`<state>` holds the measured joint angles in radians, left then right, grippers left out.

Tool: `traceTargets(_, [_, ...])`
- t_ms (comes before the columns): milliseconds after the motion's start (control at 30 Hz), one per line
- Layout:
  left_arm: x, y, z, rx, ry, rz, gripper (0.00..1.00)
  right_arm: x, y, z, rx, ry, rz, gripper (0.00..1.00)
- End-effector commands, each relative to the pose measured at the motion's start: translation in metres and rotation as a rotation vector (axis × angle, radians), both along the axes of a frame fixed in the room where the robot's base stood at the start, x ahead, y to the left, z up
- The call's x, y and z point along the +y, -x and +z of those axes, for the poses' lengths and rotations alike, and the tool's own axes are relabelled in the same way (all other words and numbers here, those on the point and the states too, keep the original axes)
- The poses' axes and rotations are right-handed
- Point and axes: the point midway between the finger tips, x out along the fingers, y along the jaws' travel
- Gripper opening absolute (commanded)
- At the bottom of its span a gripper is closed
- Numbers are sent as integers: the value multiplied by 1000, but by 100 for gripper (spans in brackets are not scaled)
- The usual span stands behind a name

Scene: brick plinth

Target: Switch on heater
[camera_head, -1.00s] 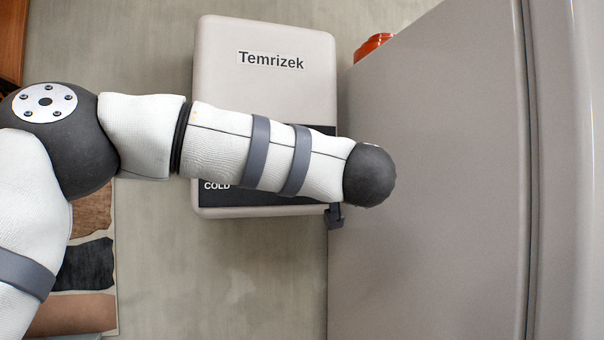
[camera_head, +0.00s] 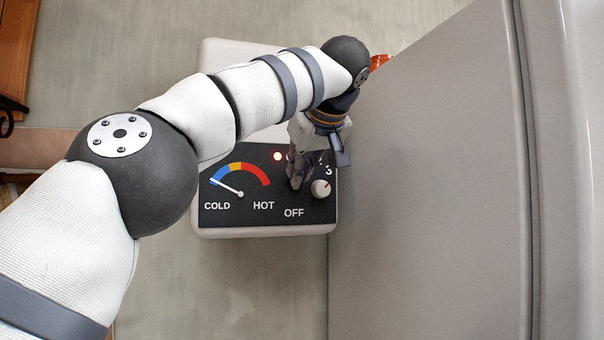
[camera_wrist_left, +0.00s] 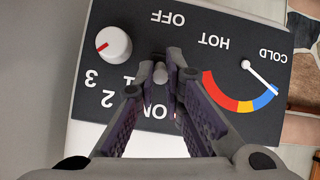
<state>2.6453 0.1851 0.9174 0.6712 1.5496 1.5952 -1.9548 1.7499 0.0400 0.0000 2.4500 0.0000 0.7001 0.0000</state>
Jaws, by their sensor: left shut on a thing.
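The heater (camera_head: 215,110) is a pale box with a black control panel (camera_head: 225,212). My left gripper (camera_head: 294,182) points down onto the panel between the gauge and the round white knob (camera_head: 320,189). In the left wrist view, the left gripper (camera_wrist_left: 165,80) is shut on a small grey switch lever (camera_wrist_left: 160,73), mostly hidden by the fingers, between the OFF and ON labels. The indicator light (camera_head: 278,156) glows. The gauge needle (camera_head: 228,187) points to the COLD side. The knob's red mark also shows in the left wrist view (camera_wrist_left: 113,43). My right gripper is not in view.
A large grey cabinet-like body (camera_head: 430,180) stands close on the right of the heater. An orange-red object (camera_head: 380,61) shows behind my wrist. Wooden furniture (camera_head: 15,50) is at the upper left. The wall below the heater is clear.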

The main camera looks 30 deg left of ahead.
Motion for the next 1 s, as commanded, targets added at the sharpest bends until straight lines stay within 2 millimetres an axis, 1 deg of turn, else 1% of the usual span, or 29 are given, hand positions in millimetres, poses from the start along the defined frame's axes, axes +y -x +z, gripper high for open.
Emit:
traceTargets(600, [1,-1,-1,20,19,1,0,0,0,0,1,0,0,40])
traceTargets(633, [1,-1,-1,21,19,2,16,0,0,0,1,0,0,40])
traceTargets(700, [1,-1,-1,20,19,1,30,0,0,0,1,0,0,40])
traceTargets(1000, [-1,1,2,17,18,2,30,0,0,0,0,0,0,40])
